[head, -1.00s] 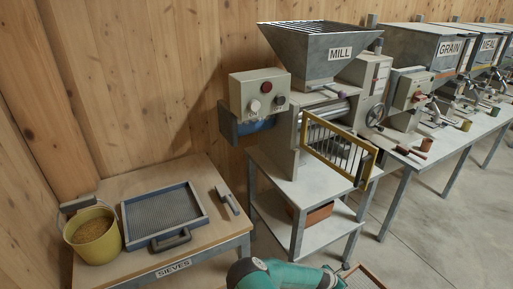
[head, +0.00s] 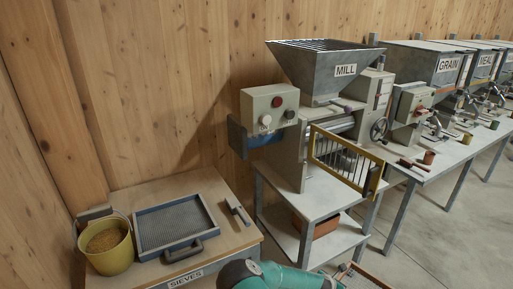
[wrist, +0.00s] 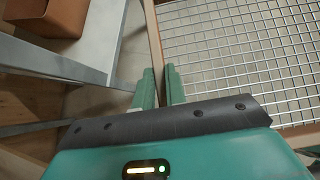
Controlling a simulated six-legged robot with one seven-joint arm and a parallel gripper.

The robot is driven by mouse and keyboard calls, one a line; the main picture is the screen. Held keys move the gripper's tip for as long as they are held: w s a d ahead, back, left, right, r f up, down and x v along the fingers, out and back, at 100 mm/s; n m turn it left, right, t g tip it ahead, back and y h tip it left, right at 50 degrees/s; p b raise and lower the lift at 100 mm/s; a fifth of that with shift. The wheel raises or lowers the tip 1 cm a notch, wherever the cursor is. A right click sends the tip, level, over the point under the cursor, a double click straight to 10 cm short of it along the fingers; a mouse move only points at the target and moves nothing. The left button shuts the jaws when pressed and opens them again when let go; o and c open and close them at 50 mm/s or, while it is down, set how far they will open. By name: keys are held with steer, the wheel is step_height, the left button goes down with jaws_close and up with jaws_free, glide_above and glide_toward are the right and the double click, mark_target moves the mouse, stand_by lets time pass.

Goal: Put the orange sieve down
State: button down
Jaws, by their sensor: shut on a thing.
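The orange sieve, a wire mesh in a thin orange-brown frame, fills the right of the wrist view (wrist: 235,55). Only its corner shows at the bottom edge of the head view (head: 366,280). My gripper (wrist: 159,84) is shut on the sieve's side rim in the wrist view, and the mesh stretches away to the right. In the head view the gripper is mostly cut off by the bottom edge. A wooden-topped table labelled SIEVES (head: 225,242) stands at the lower left. A blue-framed sieve (head: 140,228) with a dark handle lies on it.
A yellow bucket of grain (head: 108,246) stands left of the blue sieve, and a small grey-handled tool (head: 238,211) lies right of it. The mill stand (head: 310,205), with an orange-brown box (head: 318,226) on its lower shelf, is right of the table.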

steer(key=s+a+r+n+t+y, duration=0.1)
steer(key=s+a+r+n+y, duration=0.1)
steer(key=a+r, duration=0.5)
steer(key=s+a+r+n+t+y, duration=0.1)
steer(key=a+r+n+y, duration=0.3)
steer(key=r, duration=0.8)
steer(key=s+a+n, duration=0.1)
steer(key=a+n, duration=0.1)
steer(key=a, duration=0.2)
steer(key=shift+s+n+t, duration=0.3)
steer(key=shift+s+n, duration=0.1)
steer(key=shift+r, duration=0.1)
